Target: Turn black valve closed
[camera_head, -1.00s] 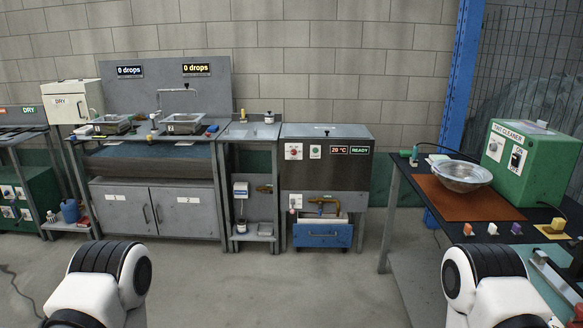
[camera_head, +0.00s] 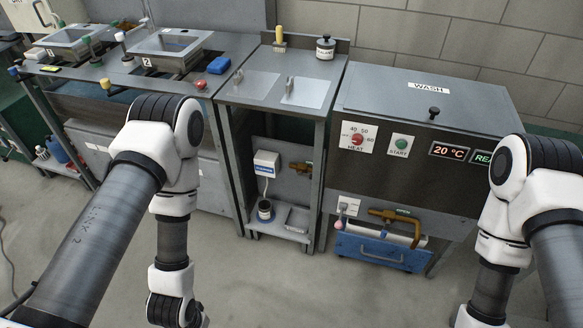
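I cannot pick out a clearly black valve. A black knob (camera_head: 434,112) stands on the wash tank's lid. My arms show at the left and right, both pointing down, apart from the fittings. Both grippers are below the picture edge and hidden.
Two sinks (camera_head: 172,46) with coloured knobs are in the counter at left. The narrow stand's top holds a dark-lidded jar (camera_head: 325,47) and a yellow-handled brush (camera_head: 279,36). A white box (camera_head: 266,163) and a small jar (camera_head: 265,210) are below. The floor in front is clear.

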